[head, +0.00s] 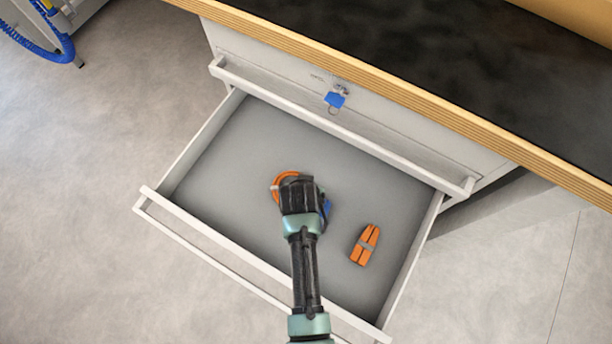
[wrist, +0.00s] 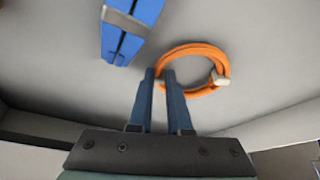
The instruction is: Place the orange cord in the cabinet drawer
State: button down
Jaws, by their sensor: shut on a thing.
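The orange cord (head: 276,186) is a coiled loop inside the open cabinet drawer (head: 225,165). In the wrist view the cord (wrist: 201,49) shows as a ring with a pale tie on its right. My gripper (wrist: 160,74) is shut on the left side of this ring, with a bit of orange between the fingers. In the head view my gripper (head: 297,180) reaches down over the drawer floor and hides part of the cord. I cannot tell whether the cord touches the floor.
A blue banded bundle (wrist: 128,28) lies beside the cord, and an orange banded bundle (head: 365,245) lies to the right in the drawer. A blue padlock (head: 334,99) hangs on the cabinet front. The dark worktop (head: 430,60) overhangs behind. The drawer's left floor is clear.

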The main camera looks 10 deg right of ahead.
jog(key=c, duration=1.3)
grip_release()
jog(key=shift+f, duration=0.1)
jog(key=o, duration=0.5)
jog(key=shift+c, duration=0.2)
jog(key=shift+r, duration=0.55)
jog(key=p+v, duration=0.3)
jog(key=v, duration=0.8)
jog(key=shift+s+p, duration=0.3)
jog(key=shift+p, duration=0.05)
